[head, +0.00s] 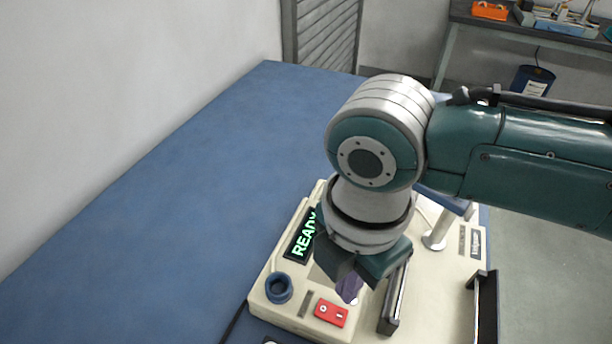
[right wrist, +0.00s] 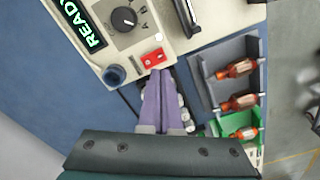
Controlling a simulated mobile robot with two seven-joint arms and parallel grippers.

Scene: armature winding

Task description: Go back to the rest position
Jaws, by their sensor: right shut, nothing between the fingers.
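My right gripper (head: 349,288) hangs from the teal arm over the front of the cream winding machine (head: 285,317), near its red switch (head: 331,313). Its purple fingers are together and hold nothing. In the right wrist view the closed fingers (right wrist: 162,95) point at the machine's edge, by the red switch (right wrist: 154,58). I cannot tell whether the fingertips touch the machine. The machine's display (head: 303,236) reads READY in green, partly hidden by my right gripper in the head view. My left gripper is not in view.
The blue table (head: 150,200) is clear to the left of the machine. A grey tray (right wrist: 207,92) holds several orange-brown armatures, with a green bin (right wrist: 236,122) beside it. A blue ring (head: 279,288) sits on the machine. A workbench (head: 530,33) stands at the back right.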

